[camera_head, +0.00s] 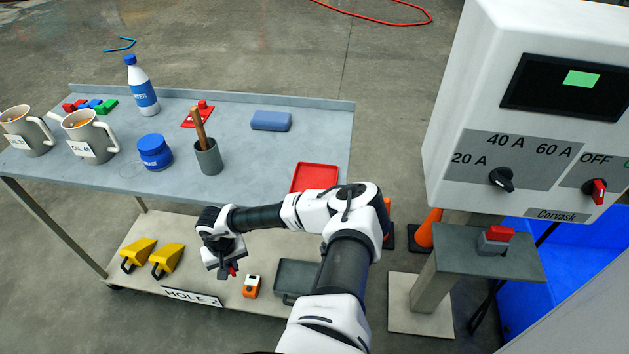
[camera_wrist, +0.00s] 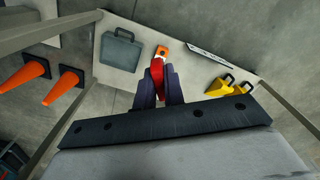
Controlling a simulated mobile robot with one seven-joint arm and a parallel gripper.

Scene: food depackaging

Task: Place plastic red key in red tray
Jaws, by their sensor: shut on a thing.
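The red tray (camera_head: 316,178) lies flat on the upper table top near its front right corner and looks empty. My gripper (camera_head: 230,268) hangs in front of the table's front edge, left of and lower in the picture than the tray. In the wrist view my gripper (camera_wrist: 158,90) is shut on the red key (camera_wrist: 157,72), which sits between the two dark fingers. Only a small red tip of the key (camera_head: 234,269) shows in the head view. My arm passes close to the tray's lower right corner.
The grey cup (camera_head: 209,160) with a wooden handle, blue jar (camera_head: 155,152), bottle (camera_head: 142,88) and mugs stand left on the table. A blue block (camera_head: 271,121) lies behind the tray. The lower shelf holds yellow wedges (camera_head: 167,258), an orange device (camera_head: 251,287) and a grey case (camera_head: 294,278).

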